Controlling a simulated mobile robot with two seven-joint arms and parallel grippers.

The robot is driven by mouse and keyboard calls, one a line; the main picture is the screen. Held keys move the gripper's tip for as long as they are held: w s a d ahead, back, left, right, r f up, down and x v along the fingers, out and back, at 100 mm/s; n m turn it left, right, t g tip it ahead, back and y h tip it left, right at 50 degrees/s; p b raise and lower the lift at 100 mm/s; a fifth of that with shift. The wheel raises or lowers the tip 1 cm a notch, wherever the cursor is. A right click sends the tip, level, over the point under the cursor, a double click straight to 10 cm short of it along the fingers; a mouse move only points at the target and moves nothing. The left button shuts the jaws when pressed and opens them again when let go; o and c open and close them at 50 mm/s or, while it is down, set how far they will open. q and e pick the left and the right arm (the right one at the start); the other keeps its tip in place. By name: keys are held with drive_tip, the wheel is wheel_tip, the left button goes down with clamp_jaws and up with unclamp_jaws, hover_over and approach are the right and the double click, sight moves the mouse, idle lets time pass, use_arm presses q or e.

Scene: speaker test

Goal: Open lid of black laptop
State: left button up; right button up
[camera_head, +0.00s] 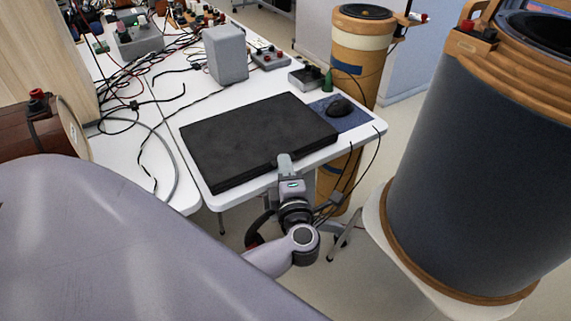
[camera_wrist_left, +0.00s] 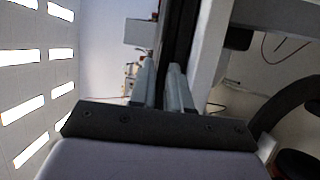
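The black laptop (camera_head: 255,135) lies shut and flat on the white table, near its front edge. My left gripper (camera_head: 285,160) is at the laptop's front edge, right of its middle, and its fingers overlap that edge in the head view. In the left wrist view the two fingers (camera_wrist_left: 163,85) are a little apart, with the black laptop edge (camera_wrist_left: 181,35) showing between and beyond them. I cannot tell whether they press on the lid or only straddle the edge. My right gripper is not in view.
A mouse (camera_head: 340,107) on a blue mat sits right of the laptop. A grey box (camera_head: 225,55), small devices and loose cables stand behind and left on the table (camera_head: 270,85). A large dark speaker cylinder (camera_head: 470,170) is at the right, a brown one (camera_head: 362,60) behind.

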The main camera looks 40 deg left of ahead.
use_arm(q)
clamp_jaws()
idle(1.4)
